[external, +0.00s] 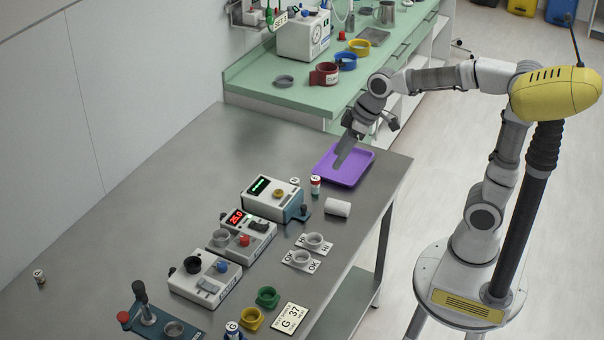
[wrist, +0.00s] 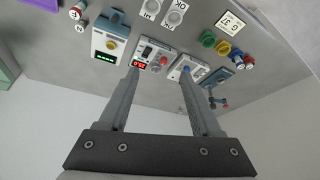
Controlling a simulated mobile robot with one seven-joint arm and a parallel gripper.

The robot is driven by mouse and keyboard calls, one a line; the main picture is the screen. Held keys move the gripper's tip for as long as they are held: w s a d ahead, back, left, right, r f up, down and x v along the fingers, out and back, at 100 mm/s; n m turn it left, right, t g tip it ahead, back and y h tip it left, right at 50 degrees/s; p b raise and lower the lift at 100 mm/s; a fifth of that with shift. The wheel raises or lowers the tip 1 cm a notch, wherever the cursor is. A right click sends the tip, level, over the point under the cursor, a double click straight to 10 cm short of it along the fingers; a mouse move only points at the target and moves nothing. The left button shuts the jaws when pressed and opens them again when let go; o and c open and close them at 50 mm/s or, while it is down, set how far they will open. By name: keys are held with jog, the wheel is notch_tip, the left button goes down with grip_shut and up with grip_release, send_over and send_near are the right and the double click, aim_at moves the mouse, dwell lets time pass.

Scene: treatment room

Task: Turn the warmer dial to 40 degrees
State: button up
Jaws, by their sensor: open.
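The device with a red display (external: 236,217), taken to be the warmer, stands on the steel table; the display seems to read 25.0. It has a dark knob (external: 258,226), a red knob or button (external: 244,240) and a grey round holder (external: 221,237). I cannot tell for sure which is the dial. The wrist view shows the red display (wrist: 138,64) and red knob (wrist: 164,60) beyond my fingertips. My gripper (external: 342,158) is open and empty, above the purple tray at the table's far right, apart from the device. Its two fingers (wrist: 160,76) are spread.
A white device with a green display (external: 259,185) and yellow knob stands behind the warmer; another with a blue button (external: 222,266) stands in front. A white roll (external: 338,207), label plates (external: 300,260), coloured rings and the purple tray (external: 352,177) lie nearby. The table's left is mostly clear.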

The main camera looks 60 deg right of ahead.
jog(key=w+a+f+n, duration=0.2)
jog(key=w+a+f, duration=0.15)
jog(key=w, duration=0.55)
jog(key=n+g+y, duration=0.1)
jog(key=n, duration=0.2)
send_near(244, 237)
jog(key=p+x, duration=0.1)
jog(key=x, duration=0.7)
jog(key=shift+a+f, duration=0.1)
jog(key=shift+f, duration=0.15)
grip_shut()
